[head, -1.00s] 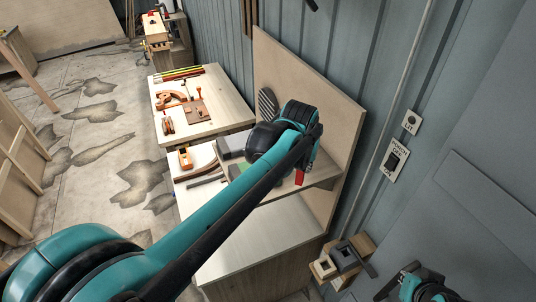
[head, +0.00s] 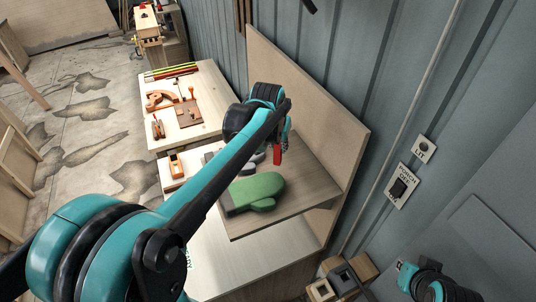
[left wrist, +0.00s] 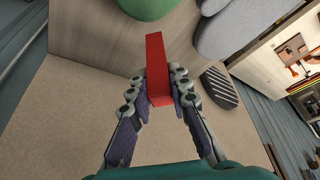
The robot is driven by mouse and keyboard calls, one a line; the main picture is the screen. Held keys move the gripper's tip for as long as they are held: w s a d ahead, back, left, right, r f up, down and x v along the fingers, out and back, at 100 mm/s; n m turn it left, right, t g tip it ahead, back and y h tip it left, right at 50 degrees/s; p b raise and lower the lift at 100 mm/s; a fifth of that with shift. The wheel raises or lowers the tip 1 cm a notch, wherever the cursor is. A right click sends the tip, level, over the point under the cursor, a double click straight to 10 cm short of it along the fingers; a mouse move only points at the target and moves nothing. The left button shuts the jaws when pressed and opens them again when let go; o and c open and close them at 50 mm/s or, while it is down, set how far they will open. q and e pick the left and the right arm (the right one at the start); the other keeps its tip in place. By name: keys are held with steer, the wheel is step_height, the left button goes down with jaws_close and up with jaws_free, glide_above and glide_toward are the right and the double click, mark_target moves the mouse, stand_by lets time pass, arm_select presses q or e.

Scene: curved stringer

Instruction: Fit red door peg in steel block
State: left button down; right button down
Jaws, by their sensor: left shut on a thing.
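The red door peg (head: 277,155) is a plain red bar held above the wooden shelf, near its upright back panel. My left gripper (left wrist: 161,88) is shut on it in the left wrist view, where the peg (left wrist: 156,60) sticks out beyond the fingertips. In the head view my left wrist hides most of the gripper. A dark grey block with an opening (head: 343,275), perhaps the steel block, stands at the lower right beside pale wooden blocks. Part of my right arm shows at the bottom right; its gripper cannot be made out.
A green mitt-shaped piece (head: 257,190) lies on the shelf (head: 312,180), with grey pieces (left wrist: 245,25) near it. The back panel (head: 325,125) rises behind. A bench with tools (head: 205,125) stands farther back. A wall switch (head: 402,186) is at right.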

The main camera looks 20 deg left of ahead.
arm_select(q)
steer(key=a+f, duration=0.1)
steer(key=f, duration=0.1)
steer(key=a+f, duration=0.1)
steer(key=f, duration=0.1)
steer(key=a+f, duration=0.1)
steer(key=f, duration=0.1)
steer(key=shift+w+a+p, duration=0.2)
steer(key=shift+w+p, duration=0.15)
steer(key=shift+w+a+f, duration=0.1)
steer(key=shift+w+f, duration=0.05)
steer(key=shift+s, duration=0.2)
steer(key=c, duration=1.8)
jaws_free()
steer(key=shift+f, duration=0.15)
steer(key=shift+c, duration=0.2)
steer(key=o, duration=0.4)
steer(key=shift+w, duration=0.1)
